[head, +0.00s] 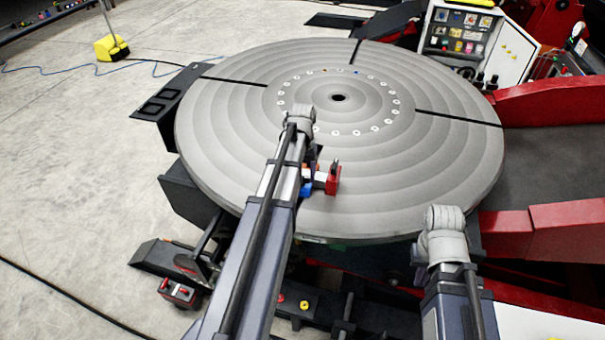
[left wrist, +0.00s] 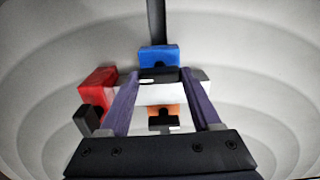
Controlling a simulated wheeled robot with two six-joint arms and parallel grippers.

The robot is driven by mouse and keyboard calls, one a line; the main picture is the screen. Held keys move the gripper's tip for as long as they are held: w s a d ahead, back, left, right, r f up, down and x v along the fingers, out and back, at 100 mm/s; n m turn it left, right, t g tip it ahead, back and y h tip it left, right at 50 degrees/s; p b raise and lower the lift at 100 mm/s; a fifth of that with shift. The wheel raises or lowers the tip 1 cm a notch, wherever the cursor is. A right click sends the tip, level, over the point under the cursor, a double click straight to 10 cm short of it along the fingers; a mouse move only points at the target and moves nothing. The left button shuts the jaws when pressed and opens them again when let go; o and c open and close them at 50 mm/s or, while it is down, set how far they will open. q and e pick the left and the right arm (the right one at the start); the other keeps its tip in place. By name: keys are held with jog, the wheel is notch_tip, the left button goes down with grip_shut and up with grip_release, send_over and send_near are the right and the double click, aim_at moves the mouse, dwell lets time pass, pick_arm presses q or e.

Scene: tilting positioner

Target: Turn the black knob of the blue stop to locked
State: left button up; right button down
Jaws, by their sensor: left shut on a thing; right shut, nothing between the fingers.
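The blue stop (left wrist: 159,55) shows ahead of my left gripper (left wrist: 159,76) in the left wrist view, and partly in the head view (head: 306,189). My left gripper points down at the round table, its purple fingers closed on a small black knob (left wrist: 157,73) with a light mark, at the near side of the blue stop. The fingers hide part of the knob, so I cannot tell its exact angle. In the head view my left arm covers most of this gripper. My right gripper (head: 420,252) is apart from the stops, mostly hidden by its wrist, and shut on nothing.
A red stop (left wrist: 97,88) and an orange stop (left wrist: 162,109), each with a black knob, stand close by. A pale block (left wrist: 160,93) lies between the stops. The grey grooved turntable (head: 430,170) is otherwise clear. A control cabinet (head: 465,35) stands behind it.

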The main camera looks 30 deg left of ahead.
aim_at(303, 177)
dwell(0.4)
pick_arm(q)
jog(key=o, duration=1.4)
notch_tip(303, 177, up, 8)
jog(key=p, duration=0.8)
jog(key=shift+d+f+m, duration=0.1)
jog(key=shift+f+m, duration=0.05)
jog(key=shift+m, duration=0.15)
